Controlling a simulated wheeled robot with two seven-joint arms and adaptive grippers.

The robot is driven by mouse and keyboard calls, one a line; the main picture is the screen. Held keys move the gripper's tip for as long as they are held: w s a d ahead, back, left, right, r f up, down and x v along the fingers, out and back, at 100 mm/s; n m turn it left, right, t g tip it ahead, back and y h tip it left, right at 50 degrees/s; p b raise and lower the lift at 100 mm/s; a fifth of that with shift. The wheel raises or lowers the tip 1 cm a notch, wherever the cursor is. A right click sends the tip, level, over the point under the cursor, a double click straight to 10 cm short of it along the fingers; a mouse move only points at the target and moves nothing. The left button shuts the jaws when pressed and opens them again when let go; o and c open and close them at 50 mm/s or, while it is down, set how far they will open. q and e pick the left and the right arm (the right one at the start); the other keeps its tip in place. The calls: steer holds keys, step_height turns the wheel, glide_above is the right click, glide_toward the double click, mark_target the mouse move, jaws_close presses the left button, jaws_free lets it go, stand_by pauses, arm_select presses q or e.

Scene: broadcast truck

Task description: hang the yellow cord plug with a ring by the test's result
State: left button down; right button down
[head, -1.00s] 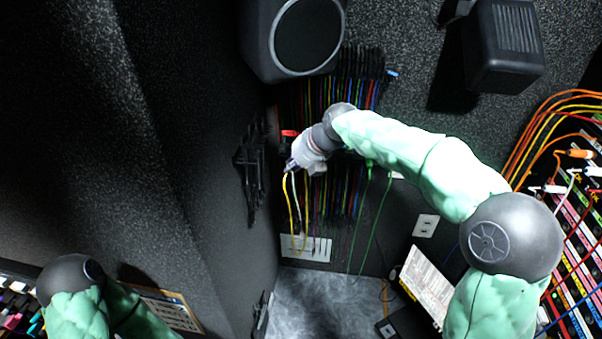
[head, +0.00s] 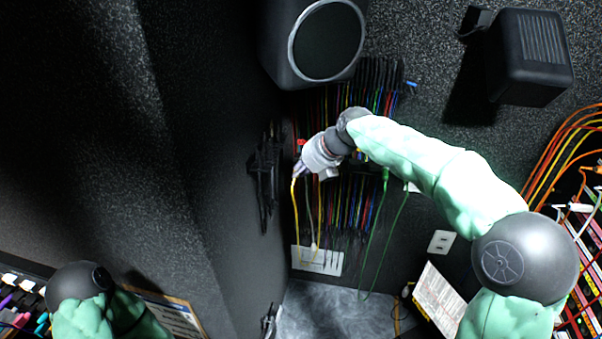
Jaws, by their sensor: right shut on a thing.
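My right gripper (head: 298,172) is at the left edge of the cord rack and is shut on the end of the yellow cord (head: 295,208). The plug itself is small and mostly hidden by the fingers. A row of many coloured cords (head: 345,205) hangs on the back wall, partly behind my right arm. A ring on the plug cannot be made out. My left gripper is out of view; only part of the left arm shows at lower left.
A green cord (head: 382,235) hangs loose to the right. A speaker (head: 315,40) is above. A printed sheet (head: 440,297) is at lower right, a clipboard (head: 170,312) at lower left.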

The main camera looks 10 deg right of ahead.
steer(key=w+d+f, duration=0.3)
steer(key=w, duration=0.4)
stand_by(1.1)
steer(key=shift+b, duration=0.5)
stand_by(1.2)
steer(key=shift+c, duration=0.2)
jaws_free()
stand_by(0.5)
steer(key=shift+s+a+b, duration=0.3)
steer(key=shift+s+b, duration=0.45)
steer(key=shift+s+a+b, duration=0.3)
steer(key=shift+s+b, duration=0.4)
steer(key=shift+b, duration=0.05)
stand_by(0.3)
